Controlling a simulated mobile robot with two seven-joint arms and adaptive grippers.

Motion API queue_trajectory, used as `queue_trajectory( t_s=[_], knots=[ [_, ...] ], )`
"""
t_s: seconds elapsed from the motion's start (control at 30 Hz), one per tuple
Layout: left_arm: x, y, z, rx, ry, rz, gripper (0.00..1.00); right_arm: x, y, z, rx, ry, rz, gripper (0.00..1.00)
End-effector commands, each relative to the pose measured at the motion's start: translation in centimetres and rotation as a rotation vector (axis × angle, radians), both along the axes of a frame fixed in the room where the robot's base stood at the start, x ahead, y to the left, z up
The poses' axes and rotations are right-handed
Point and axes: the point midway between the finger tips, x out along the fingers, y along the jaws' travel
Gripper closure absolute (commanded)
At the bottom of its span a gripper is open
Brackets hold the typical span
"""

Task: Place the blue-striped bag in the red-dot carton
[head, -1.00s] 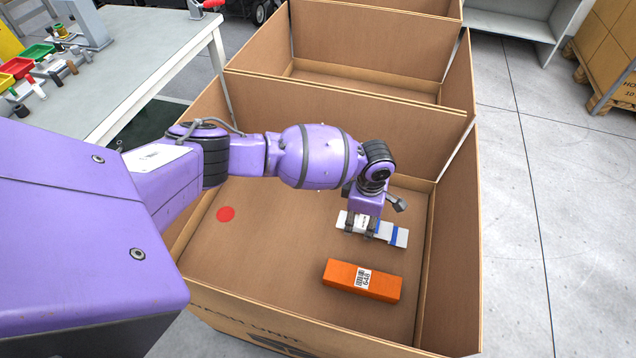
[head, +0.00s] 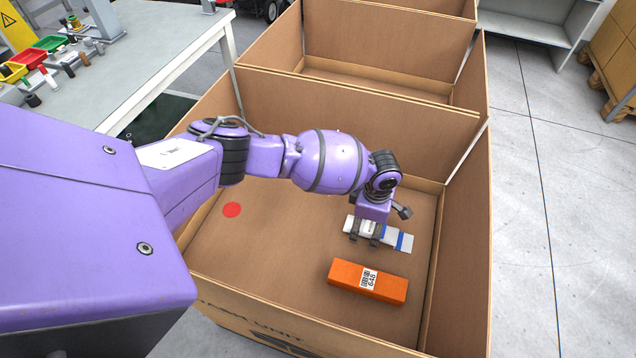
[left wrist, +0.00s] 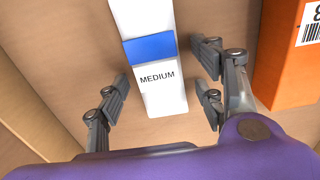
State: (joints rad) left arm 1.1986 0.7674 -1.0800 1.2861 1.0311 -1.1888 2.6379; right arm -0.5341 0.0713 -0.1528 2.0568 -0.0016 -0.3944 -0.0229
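The blue-striped bag (head: 391,238) is a white, flat, long pack with a blue band. It lies on the floor of the red-dot carton (head: 270,245), right of the red dot (head: 232,210). In the left wrist view the bag (left wrist: 160,95) reads "MEDIUM". My left gripper (head: 366,241) is over the bag's left part, pointing down. Its fingers (left wrist: 163,88) are spread on either side of the bag, with gaps to it. The gripper and wrist hide part of the bag in the head view. My right gripper is not in view.
An orange box (head: 350,279) with a "648" label lies in the same carton, close in front of the bag. The carton walls rise around my arm. Another carton (head: 390,40) stands behind. A table (head: 165,60) with coloured bins is at the left.

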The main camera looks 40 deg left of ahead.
Motion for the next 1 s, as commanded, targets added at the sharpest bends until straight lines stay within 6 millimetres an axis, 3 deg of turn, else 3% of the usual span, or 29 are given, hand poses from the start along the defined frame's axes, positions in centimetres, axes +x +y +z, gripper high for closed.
queue_trajectory(
  t_s=[0.27,0.7,1.0],
  knots=[
    [0.3,0.0,0.7,0.001,-0.005,-0.001,0.38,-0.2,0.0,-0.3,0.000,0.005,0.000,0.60],
    [0.3,0.0,9.4,-0.001,-0.007,-0.001,0.38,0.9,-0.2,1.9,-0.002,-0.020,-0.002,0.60],
    [0.1,0.0,12.4,0.000,-0.003,0.000,0.38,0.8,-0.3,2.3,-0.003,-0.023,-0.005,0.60]
  ],
)
